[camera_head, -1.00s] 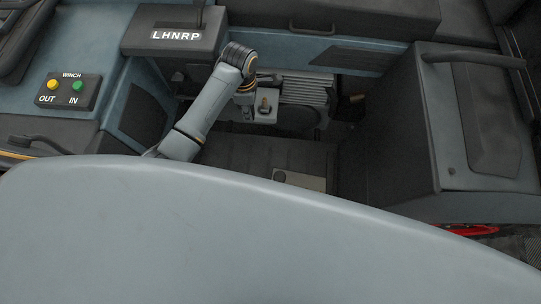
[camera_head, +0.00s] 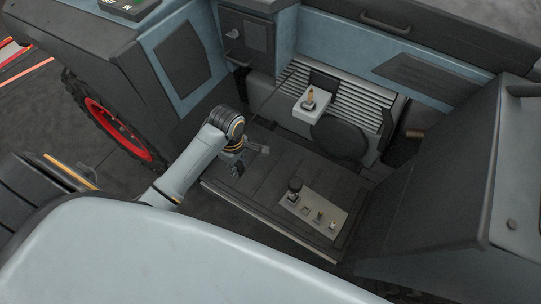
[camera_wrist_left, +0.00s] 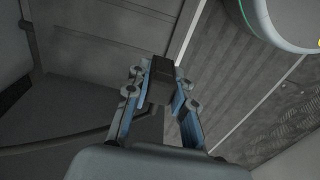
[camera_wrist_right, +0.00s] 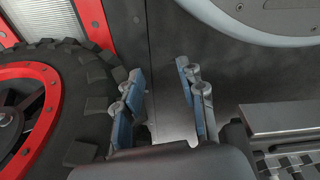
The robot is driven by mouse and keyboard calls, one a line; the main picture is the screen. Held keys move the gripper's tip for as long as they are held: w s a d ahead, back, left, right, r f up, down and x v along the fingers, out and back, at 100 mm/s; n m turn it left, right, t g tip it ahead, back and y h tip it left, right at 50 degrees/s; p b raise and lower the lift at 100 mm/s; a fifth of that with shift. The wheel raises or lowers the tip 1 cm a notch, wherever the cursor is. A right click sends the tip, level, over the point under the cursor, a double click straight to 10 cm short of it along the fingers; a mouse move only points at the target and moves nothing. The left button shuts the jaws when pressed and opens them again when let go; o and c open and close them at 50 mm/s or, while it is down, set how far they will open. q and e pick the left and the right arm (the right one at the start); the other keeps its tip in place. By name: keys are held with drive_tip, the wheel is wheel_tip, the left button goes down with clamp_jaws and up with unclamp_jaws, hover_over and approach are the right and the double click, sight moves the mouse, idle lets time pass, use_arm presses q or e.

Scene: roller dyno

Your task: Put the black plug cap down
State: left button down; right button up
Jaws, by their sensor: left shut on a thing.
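The black plug cap (camera_wrist_left: 161,80) is a small dark block between the fingertips of my left gripper (camera_wrist_left: 158,92) in the left wrist view. My left gripper is shut on it. In the head view my left gripper (camera_head: 248,160) is over the left part of the dark ribbed floor panel, left of a light plate (camera_head: 326,212). The cap cannot be told apart from the fingers there. My right gripper (camera_wrist_right: 163,80) is open and empty in the right wrist view, beside a black tyre. It is not seen in the head view.
The light plate holds a black knob (camera_head: 295,185) and several small parts. A white block (camera_head: 311,111) with a brass-coloured plug (camera_head: 310,96) stands behind, by a finned grey unit (camera_head: 350,85). A dark housing (camera_head: 440,170) bounds the right. The floor panel (camera_head: 285,165) between is largely clear.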

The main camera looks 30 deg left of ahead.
use_arm(q)
drive_tip(key=w+a+f+b, duration=0.2)
drive_tip(key=w+f+b, duration=0.15)
drive_tip(key=w, duration=0.45)
drive_tip(key=b, duration=0.3)
hover_over(252, 159)
drive_tip(key=f, duration=0.5)
drive_tip(key=shift+s+f, duration=0.1)
drive_tip(key=shift+s, duration=0.2)
drive_tip(key=shift+f, duration=0.1)
drive_tip(key=shift+w+f, duration=0.25)
drive_tip(key=shift+f, duration=0.1)
wheel_tip(252, 159, down, 3)
drive_tip(key=shift+r+b, duration=0.1)
drive_tip(key=shift+b, duration=0.6)
drive_tip(key=shift+f, duration=0.25)
drive_tip(key=c, duration=1.1)
unclamp_jaws()
drive_tip(key=shift+c, duration=0.2)
use_arm(e)
wheel_tip(252, 159, up, 21)
drive_tip(key=w+t, duration=0.1)
drive_tip(key=w, duration=0.1)
drive_tip(key=shift+w+r, duration=0.2)
drive_tip(key=shift+w, duration=0.05)
